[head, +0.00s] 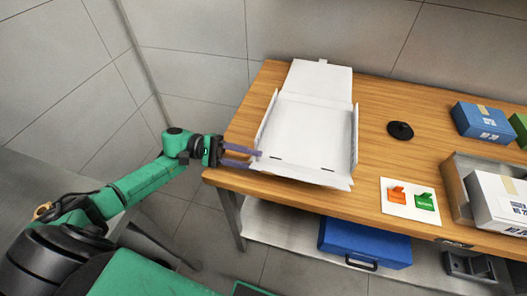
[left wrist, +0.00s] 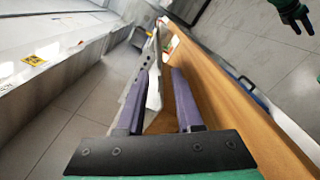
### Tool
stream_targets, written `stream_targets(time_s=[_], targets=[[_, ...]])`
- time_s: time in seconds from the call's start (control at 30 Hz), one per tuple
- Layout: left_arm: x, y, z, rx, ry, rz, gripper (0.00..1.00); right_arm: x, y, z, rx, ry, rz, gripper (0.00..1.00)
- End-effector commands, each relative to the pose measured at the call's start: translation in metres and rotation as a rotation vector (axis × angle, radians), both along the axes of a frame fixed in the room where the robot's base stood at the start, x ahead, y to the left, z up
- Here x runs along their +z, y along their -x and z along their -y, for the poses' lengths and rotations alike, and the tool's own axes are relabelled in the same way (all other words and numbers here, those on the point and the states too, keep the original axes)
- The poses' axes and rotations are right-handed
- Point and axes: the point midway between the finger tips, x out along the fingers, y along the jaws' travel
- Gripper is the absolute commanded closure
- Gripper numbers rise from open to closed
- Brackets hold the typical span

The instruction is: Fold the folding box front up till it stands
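The white folding box (head: 312,125) lies open on the wooden table. Its lid panel (head: 318,78) lies back at the far end, and its left and right side walls stand up. Its front panel (head: 310,176) is at the near table edge, with two dark slots by its fold; it looks folded down. My left gripper (head: 256,159) is open at the box's front left corner, its purple fingers pointing right. In the left wrist view a thin white box edge (left wrist: 154,92) shows between the fingers (left wrist: 157,98); contact is unclear. My right gripper (left wrist: 291,14) shows only partly, at the top right.
A metal tray (head: 455,192) holds a white box (head: 495,203). A blue case (head: 365,243) sits on the lower shelf.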

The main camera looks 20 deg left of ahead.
Motion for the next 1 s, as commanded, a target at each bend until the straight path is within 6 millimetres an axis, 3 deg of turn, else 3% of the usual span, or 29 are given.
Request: stream_targets(time_s=[0.03, 0.2, 0.47, 0.57, 0.6, 1.0], targets=[[0.007, 0.000, 0.012, -0.002, 0.002, 0.001, 0.65, 0.012, 0.000, 0.000, 0.000, 0.001, 0.000, 0.50], [0.003, -0.003, 0.035, 0.001, 0.002, 0.000, 0.65, 0.019, 0.000, 0.000, 0.000, 0.000, 0.000, 0.50], [-0.001, -0.003, 0.038, 0.001, 0.000, 0.000, 0.65, 0.018, -0.001, 0.000, 0.000, 0.000, 0.001, 0.50], [-0.001, -0.003, 0.038, 0.001, 0.000, 0.000, 0.96, 0.018, -0.001, -0.001, 0.000, -0.002, 0.002, 0.50], [-0.001, -0.003, 0.038, 0.001, 0.000, 0.000, 1.00, 0.018, -0.001, -0.002, 0.000, -0.003, 0.001, 0.50], [-0.001, -0.003, 0.038, 0.001, -0.001, -0.001, 1.00, 0.018, -0.002, -0.006, 0.001, -0.008, 0.003, 0.50]])
